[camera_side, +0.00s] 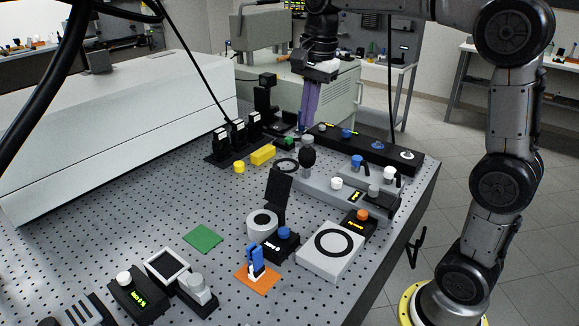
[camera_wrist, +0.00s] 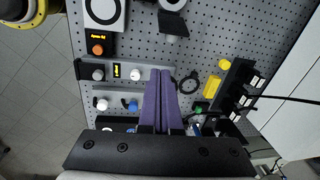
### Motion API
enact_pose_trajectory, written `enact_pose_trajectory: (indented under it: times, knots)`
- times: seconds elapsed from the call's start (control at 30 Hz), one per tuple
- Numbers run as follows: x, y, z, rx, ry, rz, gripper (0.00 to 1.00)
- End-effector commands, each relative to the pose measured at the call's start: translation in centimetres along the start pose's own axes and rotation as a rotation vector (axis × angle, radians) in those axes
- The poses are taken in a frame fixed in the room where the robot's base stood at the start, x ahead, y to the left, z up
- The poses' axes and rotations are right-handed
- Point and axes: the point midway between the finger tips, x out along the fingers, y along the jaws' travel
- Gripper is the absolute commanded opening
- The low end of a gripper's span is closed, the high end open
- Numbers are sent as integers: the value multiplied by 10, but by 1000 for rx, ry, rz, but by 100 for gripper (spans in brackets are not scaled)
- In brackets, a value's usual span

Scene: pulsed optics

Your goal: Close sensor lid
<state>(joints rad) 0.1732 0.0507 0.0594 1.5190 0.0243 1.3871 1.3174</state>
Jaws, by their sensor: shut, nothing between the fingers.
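A round white sensor housing (camera_side: 263,222) with a dark opening in its top stands near the middle of the table. A flat black plate (camera_side: 279,188), which looks like its lid, stands raised and tilted at its far side, leaving the opening uncovered. In the wrist view the black plate (camera_wrist: 172,23) is at the top, partly over the pale housing. My gripper (camera_side: 303,127) has long purple fingers pointing down, at the far side of the table and well away from the lid. The fingers (camera_wrist: 160,72) are together and empty in the wrist view.
A black box with a blue knob (camera_side: 284,241) and a white box with a black ring (camera_side: 330,251) stand close to the sensor. Knobbed controllers (camera_side: 365,150) line the right edge. Yellow blocks (camera_side: 263,155) and black mounts (camera_side: 238,133) stand far left. A green square (camera_side: 202,239) lies left.

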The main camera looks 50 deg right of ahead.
Motion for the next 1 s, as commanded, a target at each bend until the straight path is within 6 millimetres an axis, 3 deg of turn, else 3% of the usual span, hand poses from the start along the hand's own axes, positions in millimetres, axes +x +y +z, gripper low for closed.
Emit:
enact_pose_trajectory:
  times: [0.1,0.2,0.57,1.0]
  knots:
    - [27,-26,-21,45,-12,55,0]
    - [47,-35,-32,63,-20,89,0]
    - [87,-31,-39,80,-30,131,0]
    - [165,-21,-33,76,-30,127,0]
